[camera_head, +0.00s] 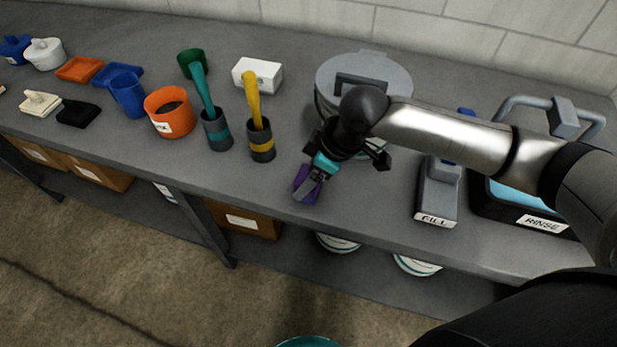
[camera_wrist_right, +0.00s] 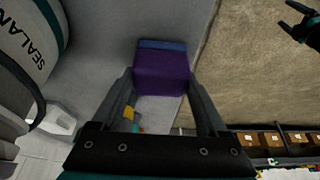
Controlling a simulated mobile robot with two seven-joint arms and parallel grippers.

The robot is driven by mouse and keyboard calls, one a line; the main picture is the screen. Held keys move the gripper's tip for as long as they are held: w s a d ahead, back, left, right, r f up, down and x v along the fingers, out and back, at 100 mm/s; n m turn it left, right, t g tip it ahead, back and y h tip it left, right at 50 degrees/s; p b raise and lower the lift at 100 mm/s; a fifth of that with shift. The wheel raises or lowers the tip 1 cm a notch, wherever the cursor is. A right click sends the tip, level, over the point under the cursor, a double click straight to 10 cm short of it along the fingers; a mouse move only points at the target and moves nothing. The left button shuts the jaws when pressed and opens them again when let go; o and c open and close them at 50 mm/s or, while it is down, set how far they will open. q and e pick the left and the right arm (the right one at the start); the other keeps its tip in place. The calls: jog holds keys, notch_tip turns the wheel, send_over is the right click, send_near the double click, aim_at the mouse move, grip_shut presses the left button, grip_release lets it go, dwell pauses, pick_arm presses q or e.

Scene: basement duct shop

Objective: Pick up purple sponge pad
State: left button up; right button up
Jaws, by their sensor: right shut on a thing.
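The purple sponge pad (camera_wrist_right: 162,75) has a blue layer along its far edge in the right wrist view. My right gripper (camera_head: 309,184) is shut on it, with one finger on each side of the pad. In the head view the purple sponge pad (camera_head: 312,195) is partly covered by the fingers, near the bench's front edge. I cannot tell whether it touches the bench top. My left gripper (camera_wrist_right: 293,22) shows at the top right of the right wrist view, away from the bench, with its fingers apart and empty.
A grey lidded bucket (camera_head: 342,73) stands behind my right gripper. Dark holders with a yellow-handled tool (camera_head: 253,101) and a teal-handled tool (camera_head: 203,92) stand to the left.

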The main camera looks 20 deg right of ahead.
aim_at(308, 175)
notch_tip(308, 175, up, 19)
jog(key=p, duration=0.3)
jog(key=shift+p, duration=0.3)
jog(key=shift+f, duration=0.1)
